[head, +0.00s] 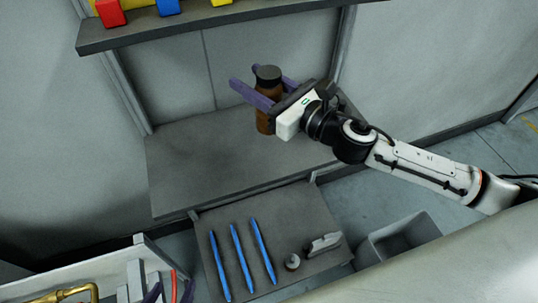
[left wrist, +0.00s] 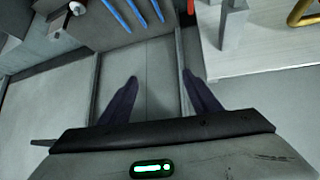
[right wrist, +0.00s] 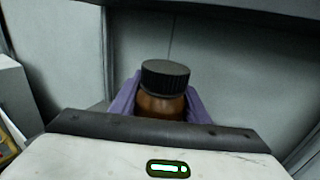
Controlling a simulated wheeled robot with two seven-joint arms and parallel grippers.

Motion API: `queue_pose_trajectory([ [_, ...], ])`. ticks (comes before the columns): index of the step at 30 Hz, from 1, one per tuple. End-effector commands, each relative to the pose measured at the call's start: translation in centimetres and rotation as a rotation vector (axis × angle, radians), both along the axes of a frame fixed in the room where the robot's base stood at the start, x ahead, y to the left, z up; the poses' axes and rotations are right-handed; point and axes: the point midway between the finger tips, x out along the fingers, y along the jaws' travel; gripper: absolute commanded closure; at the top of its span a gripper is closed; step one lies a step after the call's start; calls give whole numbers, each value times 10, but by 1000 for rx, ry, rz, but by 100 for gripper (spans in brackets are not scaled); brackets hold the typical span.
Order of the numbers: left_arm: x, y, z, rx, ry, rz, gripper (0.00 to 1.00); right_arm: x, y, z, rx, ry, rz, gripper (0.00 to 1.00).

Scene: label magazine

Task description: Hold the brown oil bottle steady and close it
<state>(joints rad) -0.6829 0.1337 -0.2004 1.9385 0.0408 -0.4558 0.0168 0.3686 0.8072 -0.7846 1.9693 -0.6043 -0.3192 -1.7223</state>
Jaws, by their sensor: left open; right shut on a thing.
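The brown oil bottle (head: 264,122) stands upright on the grey shelf (head: 190,165), with a black ribbed cap (head: 268,73) on its top. The cap looks level in the right wrist view (right wrist: 165,75); I cannot tell whether it is tight. My right gripper (head: 262,84) is shut on the bottle, its purple fingers on either side below the cap. The fingers hide part of the bottle. My left gripper (left wrist: 160,75) is open and empty, away from the bottle. Only its fingertips show at the lower left of the head view (head: 170,291).
An upper shelf (head: 190,30) carries coloured blocks above the bottle. A lower shelf (head: 215,220) holds several blue sticks (head: 240,255), a small round item (head: 292,262) and a grey tool (head: 324,244). A grey bin (head: 405,242) stands right. The left of the bottle's shelf is clear.

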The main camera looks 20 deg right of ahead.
Motion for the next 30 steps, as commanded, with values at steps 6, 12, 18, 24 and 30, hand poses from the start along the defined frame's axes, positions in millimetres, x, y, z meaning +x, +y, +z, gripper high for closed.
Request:
queue_pose_trajectory([
  [6,-2,0,0,-1,2,0,43,2,-1,2,0,-1,2,100],
  [12,-2,0,-4,0,4,0,43,2,0,-5,1,0,2,100],
  [18,-4,0,-22,5,15,-4,43,2,-1,-45,3,4,0,100],
  [24,-1,-5,-22,1,8,-10,43,2,-1,-62,2,-1,1,100],
  [30,2,-7,-14,-4,-5,-11,43,2,-1,-61,0,-2,1,100],
])
